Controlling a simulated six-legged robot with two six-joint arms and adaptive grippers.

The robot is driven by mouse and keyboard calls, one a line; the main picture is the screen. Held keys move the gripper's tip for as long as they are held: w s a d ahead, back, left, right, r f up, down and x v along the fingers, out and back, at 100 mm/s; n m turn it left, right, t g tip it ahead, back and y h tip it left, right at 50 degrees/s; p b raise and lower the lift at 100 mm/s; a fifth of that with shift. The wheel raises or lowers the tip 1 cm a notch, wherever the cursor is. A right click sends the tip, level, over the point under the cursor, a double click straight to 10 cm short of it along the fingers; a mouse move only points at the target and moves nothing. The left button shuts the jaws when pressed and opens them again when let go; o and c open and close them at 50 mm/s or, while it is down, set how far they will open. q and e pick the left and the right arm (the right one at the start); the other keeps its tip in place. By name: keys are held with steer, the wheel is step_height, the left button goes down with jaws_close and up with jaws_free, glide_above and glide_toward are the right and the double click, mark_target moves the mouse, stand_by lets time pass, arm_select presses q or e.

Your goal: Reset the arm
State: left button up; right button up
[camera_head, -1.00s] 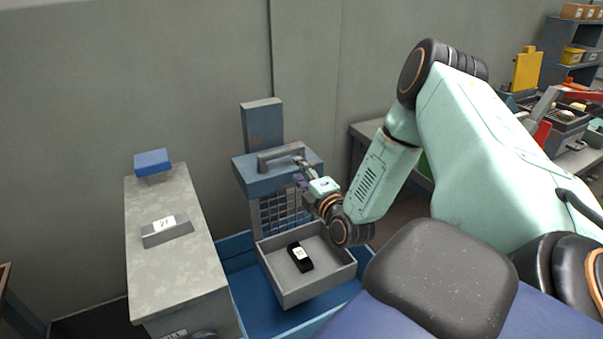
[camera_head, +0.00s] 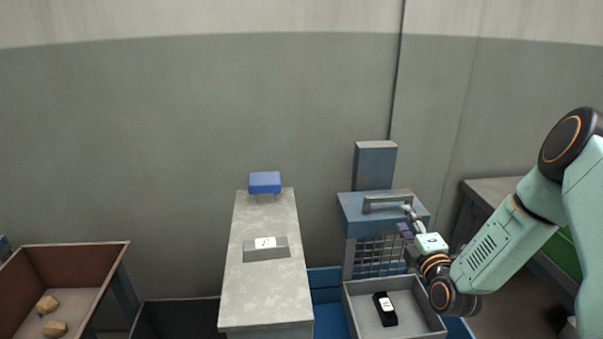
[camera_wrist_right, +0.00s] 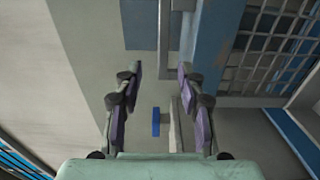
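My right gripper (camera_head: 408,220) is beside the right end of a grey handle (camera_head: 386,203) on top of a blue machine (camera_head: 352,218). In the right wrist view its two purple-padded fingers (camera_wrist_right: 159,75) stand apart with nothing held between them. The grey handle bar (camera_wrist_right: 164,45) shows beyond the fingertips there; I cannot tell if they touch it. My left gripper is not in view.
Below the machine's mesh front, a grey tray (camera_head: 350,300) holds a black labelled object (camera_head: 385,310). A grey counter (camera_head: 262,300) to the left bears a labelled block (camera_head: 265,248) and a blue block (camera_head: 265,183). A brown bin (camera_head: 100,250) with tan lumps stands far left.

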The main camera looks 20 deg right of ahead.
steer(key=s+a+f+m+g+y+b, duration=0.1)
steer(key=s+a+f+m+g+y, duration=0.1)
steer(key=s+a+f+m+g, duration=0.4)
steer(key=s+a+f+m+g+y, duration=0.2)
steer(key=s+a+f+m+y, duration=0.15)
steer(key=a+f+m, duration=0.55)
steer(key=s+a+f+g+b, duration=0.1)
steer(key=s+a+f+g, duration=0.1)
steer(key=s, duration=0.6)
steer(key=s+a+f+g+b, duration=0.1)
steer(key=s+a+f+g, duration=0.2)
steer(key=s, duration=0.5)
steer(key=s+a+f+g, duration=0.3)
steer(key=s+a, duration=0.3)
steer(key=s, duration=0.2)
steer(key=shift+s+f+g+b, duration=0.25)
steer(key=shift+g+b, duration=0.15)
steer(key=shift+g, duration=0.2)
